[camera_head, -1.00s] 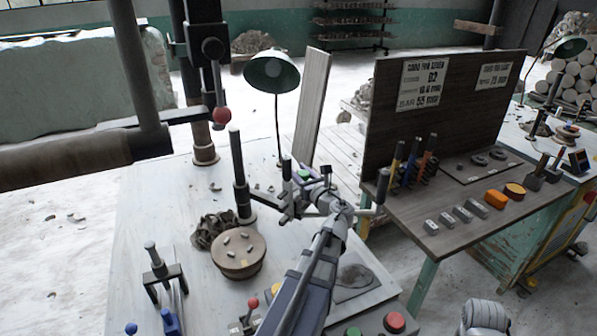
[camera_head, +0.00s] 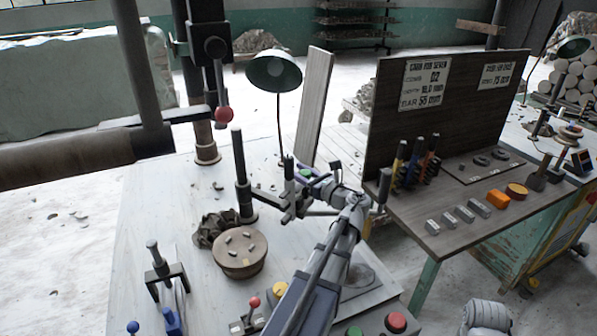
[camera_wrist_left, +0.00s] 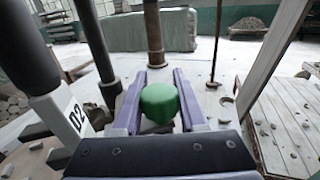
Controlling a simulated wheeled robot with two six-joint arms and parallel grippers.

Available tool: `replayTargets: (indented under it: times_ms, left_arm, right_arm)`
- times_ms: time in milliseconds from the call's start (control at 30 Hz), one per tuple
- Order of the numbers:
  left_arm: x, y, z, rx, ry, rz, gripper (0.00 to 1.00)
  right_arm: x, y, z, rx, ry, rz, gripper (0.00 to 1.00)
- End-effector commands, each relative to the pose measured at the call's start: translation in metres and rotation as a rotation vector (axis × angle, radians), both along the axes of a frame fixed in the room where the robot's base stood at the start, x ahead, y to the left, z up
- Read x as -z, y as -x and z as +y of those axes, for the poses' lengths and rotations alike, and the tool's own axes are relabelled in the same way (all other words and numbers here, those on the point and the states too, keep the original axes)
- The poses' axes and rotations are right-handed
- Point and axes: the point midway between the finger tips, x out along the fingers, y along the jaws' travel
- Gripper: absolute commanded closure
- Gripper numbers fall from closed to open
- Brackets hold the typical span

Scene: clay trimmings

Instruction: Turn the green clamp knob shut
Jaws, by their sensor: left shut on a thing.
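The green clamp knob (camera_wrist_left: 159,103) sits between the two purple fingers of my left gripper (camera_wrist_left: 158,78) in the left wrist view. The fingers flank it on both sides and are shut on it. In the head view my left gripper (camera_head: 297,192) is above the right side of the white worktable (camera_head: 160,215), beside the black upright post (camera_head: 240,170). The knob is small and partly covered by the gripper there. The clamp under the knob is mostly hidden, so how far it is closed cannot be told. My right gripper is not in view.
A round clay-coloured disc (camera_head: 238,268) with small bits on it and dark trimmings (camera_head: 212,232) lie left of the arm. A green lamp (camera_head: 273,72) and a leaning board (camera_head: 313,105) stand behind. A dark side table (camera_head: 455,235) with tools is on the right.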

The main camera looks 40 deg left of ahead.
Motion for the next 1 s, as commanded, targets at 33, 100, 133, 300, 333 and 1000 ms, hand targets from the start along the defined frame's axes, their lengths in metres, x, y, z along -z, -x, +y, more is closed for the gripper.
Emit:
replayTargets:
  times_ms: [33,100,133,300,333,1000]
  left_arm:
    - [0.000,0.001,0.000,-0.002,0.000,0.000,1.00]
    - [0.000,0.001,0.000,-0.002,0.000,0.000,0.51]
    - [0.000,0.001,0.000,-0.002,0.000,0.000,0.48]
    - [0.000,0.001,0.000,-0.001,0.000,0.000,0.29]
    - [0.000,0.001,0.000,-0.001,0.000,0.000,0.29]
    - [0.000,0.010,-0.063,0.002,0.000,0.000,0.29]
  right_arm:
    - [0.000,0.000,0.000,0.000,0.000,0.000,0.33]
    - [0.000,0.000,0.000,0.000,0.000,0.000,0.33]
    - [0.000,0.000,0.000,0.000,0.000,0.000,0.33]
    - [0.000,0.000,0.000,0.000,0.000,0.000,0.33]
    - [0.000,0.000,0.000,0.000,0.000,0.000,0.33]
    - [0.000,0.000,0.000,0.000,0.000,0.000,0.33]
